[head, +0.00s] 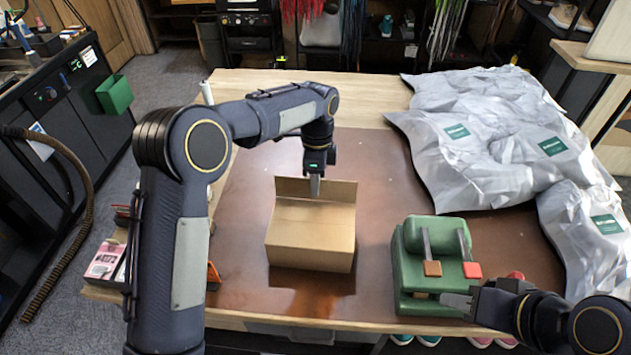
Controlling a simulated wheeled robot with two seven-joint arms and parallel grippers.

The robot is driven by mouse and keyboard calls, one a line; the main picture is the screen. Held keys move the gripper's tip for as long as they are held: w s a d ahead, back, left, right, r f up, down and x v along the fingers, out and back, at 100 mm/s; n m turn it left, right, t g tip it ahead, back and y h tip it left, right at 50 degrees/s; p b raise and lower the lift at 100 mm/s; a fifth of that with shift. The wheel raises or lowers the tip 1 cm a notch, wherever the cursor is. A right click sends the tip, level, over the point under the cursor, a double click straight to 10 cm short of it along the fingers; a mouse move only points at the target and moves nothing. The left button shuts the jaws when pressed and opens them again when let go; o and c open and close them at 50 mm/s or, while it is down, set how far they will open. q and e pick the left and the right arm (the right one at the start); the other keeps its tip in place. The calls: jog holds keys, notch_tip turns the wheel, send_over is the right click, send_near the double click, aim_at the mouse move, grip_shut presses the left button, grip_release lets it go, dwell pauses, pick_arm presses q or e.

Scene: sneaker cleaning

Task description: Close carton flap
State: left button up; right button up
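The brown cardboard carton (310,247) stands on the brown mat in the middle of the table. A flap (290,187) stands raised along its far edge; the rest of its top looks covered. My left gripper (315,187) points down at the middle of this flap, its tip overlapping it in the view. I cannot tell whether it touches the flap or whether its fingers are apart. My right gripper (456,301) is low at the right, well away from the carton, pointing left against the front of a green block-like object (437,236). Its finger gap is not clear.
The green object has two grey strips with orange and red ends. Crumpled white bags (490,135) with green labels cover the table's right and far right. The brown mat (375,170) is clear around the carton. Small items, including a pink package (103,260), lie at the left edge.

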pick_arm(q)
jog(key=shift+s+f, duration=0.15)
jog(key=shift+f, duration=0.6)
grip_shut()
